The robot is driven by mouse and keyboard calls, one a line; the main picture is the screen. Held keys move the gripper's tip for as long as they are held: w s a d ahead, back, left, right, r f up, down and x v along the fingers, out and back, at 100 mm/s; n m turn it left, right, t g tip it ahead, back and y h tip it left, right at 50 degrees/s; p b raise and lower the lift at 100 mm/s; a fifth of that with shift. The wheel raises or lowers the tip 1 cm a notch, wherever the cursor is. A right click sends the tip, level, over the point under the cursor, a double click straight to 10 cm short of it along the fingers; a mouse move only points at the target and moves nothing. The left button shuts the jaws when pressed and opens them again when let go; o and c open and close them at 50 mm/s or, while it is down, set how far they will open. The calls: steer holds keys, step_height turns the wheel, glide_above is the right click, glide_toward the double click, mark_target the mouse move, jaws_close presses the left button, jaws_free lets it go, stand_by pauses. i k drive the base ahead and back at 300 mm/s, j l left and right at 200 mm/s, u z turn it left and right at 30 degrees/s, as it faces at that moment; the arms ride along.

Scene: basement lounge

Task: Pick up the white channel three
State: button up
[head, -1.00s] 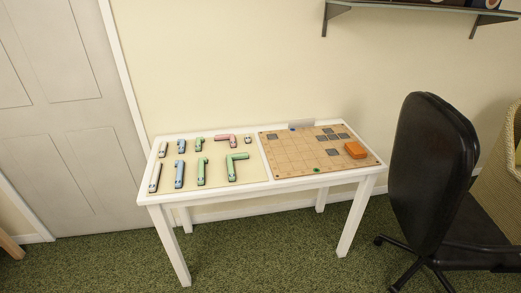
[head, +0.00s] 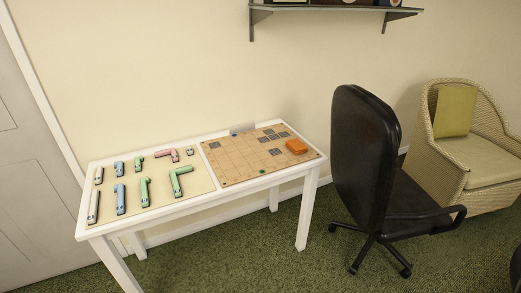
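Two white straight channel pieces lie at the left end of the white table's left tray: a short one (head: 98,175) at the back and a longer one (head: 94,206) in front of it. I cannot read a number on either; the longer one is the likelier channel three. A small pale piece (head: 190,151) lies at the tray's back right. My gripper is not in view.
Blue pieces (head: 120,198), green pieces (head: 145,191) and a pink piece (head: 169,154) share the tray. A grid board (head: 232,163) with grey tiles and an orange block (head: 296,146) is to the right. A black chair (head: 362,160) stands beside the table.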

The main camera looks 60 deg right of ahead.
mark_target(92, 217)
steer(key=u, duration=0.3)
steer(key=i+l+u, duration=0.2)
steer(key=u, duration=0.2)
steer(key=i+l+u, duration=0.35)
steer(key=i+l, duration=0.25)
steer(key=i+l+u, duration=0.15)
steer(key=l, duration=0.25)
steer(key=i+l, duration=0.35)
steer(key=u, duration=0.05)
